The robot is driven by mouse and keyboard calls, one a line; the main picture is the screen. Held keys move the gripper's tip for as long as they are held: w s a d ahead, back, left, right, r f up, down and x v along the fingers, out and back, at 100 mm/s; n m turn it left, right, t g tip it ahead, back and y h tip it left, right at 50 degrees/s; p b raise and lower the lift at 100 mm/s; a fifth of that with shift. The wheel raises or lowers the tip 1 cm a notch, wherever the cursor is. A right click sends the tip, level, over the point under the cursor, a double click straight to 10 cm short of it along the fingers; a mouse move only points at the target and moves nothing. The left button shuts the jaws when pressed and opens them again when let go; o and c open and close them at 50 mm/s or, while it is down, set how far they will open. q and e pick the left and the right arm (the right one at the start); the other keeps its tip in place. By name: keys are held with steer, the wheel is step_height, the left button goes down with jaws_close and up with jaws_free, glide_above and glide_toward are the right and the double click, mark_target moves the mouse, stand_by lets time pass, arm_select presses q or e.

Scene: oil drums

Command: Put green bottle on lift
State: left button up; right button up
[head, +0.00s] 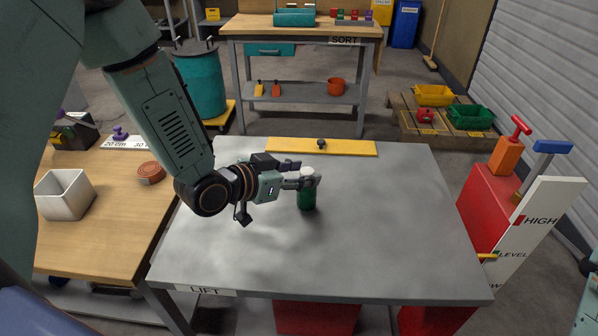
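The green bottle (307,197) has a white cap and is upright over the middle of the lift (370,245), a grey table top with a "LIFT" label on its front edge. I cannot tell whether its base touches the surface. My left gripper (304,181) reaches in from the left with its fingers around the upper part of the bottle, just below the cap. It looks shut on the bottle, and the fingers hide part of it. My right gripper is not in view.
A wooden table (110,225) at the left holds a white square container (64,194) and a round reddish tin (150,172). A yellow strip (345,148) with a dark knob lies along the lift's back edge. A red cabinet with levers (485,215) stands at the right.

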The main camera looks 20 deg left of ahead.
arm_select(q)
steer(key=shift+w+d, duration=0.1)
steer(key=shift+d, duration=0.05)
steer(key=shift+a, duration=0.3)
steer(key=shift+s+a+r, duration=0.15)
steer(key=shift+s+r, duration=0.05)
steer(key=shift+s, duration=0.05)
steer(key=p+v, duration=0.7)
steer(key=v, duration=0.4)
steer(key=shift+s, duration=0.2)
stand_by(0.5)
